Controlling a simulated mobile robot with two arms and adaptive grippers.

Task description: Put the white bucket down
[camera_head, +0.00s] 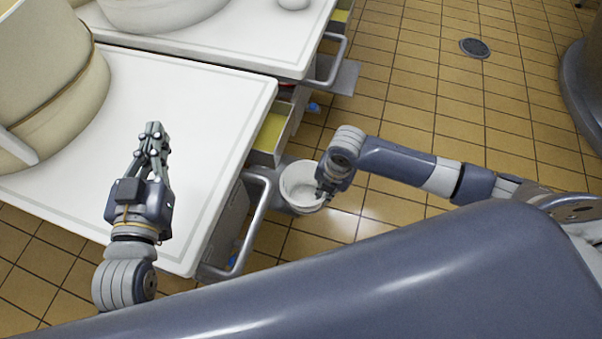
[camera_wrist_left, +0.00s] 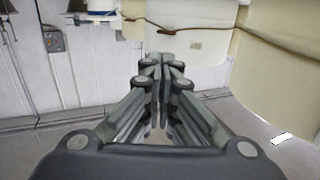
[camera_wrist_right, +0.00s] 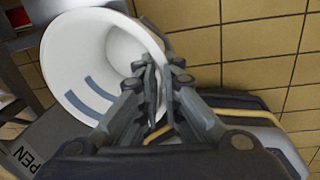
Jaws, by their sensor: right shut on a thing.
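The white bucket (camera_head: 296,184) is beside the right side of the near white table, above the tiled floor. My right gripper (camera_head: 324,188) is shut on its rim. In the right wrist view the bucket (camera_wrist_right: 88,60) is tilted, with its mouth towards the camera and blue-grey stripes inside; the fingertips (camera_wrist_right: 150,78) pinch its wall. I cannot tell whether its base touches anything. My left gripper (camera_head: 155,132) is over the near white table, its fingers together and empty; they also meet in the left wrist view (camera_wrist_left: 160,62).
The near white table (camera_head: 190,130) has a metal rail (camera_head: 256,225) and an open drawer (camera_head: 270,135) near the bucket. A large cream vat (camera_head: 45,80) stands on it. Tiled floor (camera_head: 420,90) is clear to the right, with a drain (camera_head: 474,48).

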